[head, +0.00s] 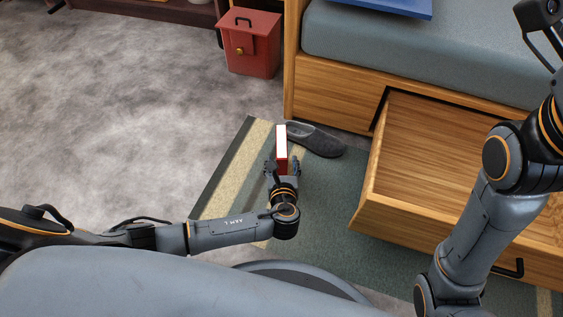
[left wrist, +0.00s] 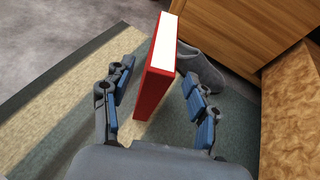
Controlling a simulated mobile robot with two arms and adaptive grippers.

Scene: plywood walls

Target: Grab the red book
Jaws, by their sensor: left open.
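The red book (head: 281,150) stands upright on the rug in the head view, its white page edge facing up. In the left wrist view the red book (left wrist: 157,75) stands between the two fingers, with its red cover side visible. My left gripper (head: 283,168) is open around the near part of the book. In the left wrist view the fingers of my left gripper (left wrist: 160,100) show a gap on both sides of the book. My right arm comes in at the right of the head view, but its fingers are not clearly visible.
A grey slipper (head: 316,140) lies just behind and right of the book. An open wooden drawer (head: 410,205) juts out at the right under the bed (head: 430,50). A red bin (head: 250,45) stands at the back. The grey floor (head: 110,110) at left is clear.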

